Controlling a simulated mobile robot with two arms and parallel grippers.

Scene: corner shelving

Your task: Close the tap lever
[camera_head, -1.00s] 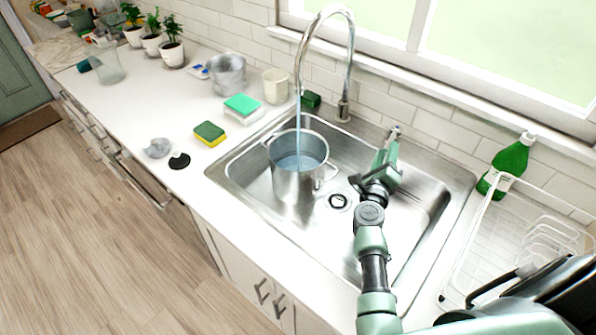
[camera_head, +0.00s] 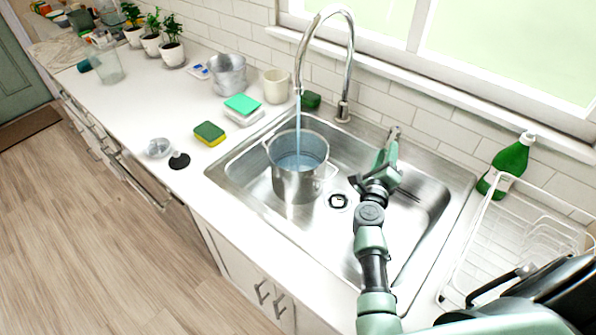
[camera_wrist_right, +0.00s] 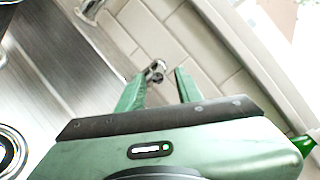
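The chrome tap (camera_head: 350,62) arches over the steel sink, and water runs from its spout into a steel pot (camera_head: 297,182). Bluish water stands in the pot. A small metal lever (camera_head: 395,131) stands behind the sink, right of the tap's base. It also shows in the right wrist view (camera_wrist_right: 155,72), in line with the gap between my fingers. My right gripper (camera_head: 388,150) is open over the sink's back right part, its two green fingers apart in the right wrist view (camera_wrist_right: 160,80). I cannot tell whether they touch the lever. My left gripper is out of view.
A green bottle (camera_head: 510,163) and a white dish rack (camera_head: 505,240) with dark pans stand at the right. The tiled wall (camera_head: 450,125) is close behind the lever.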

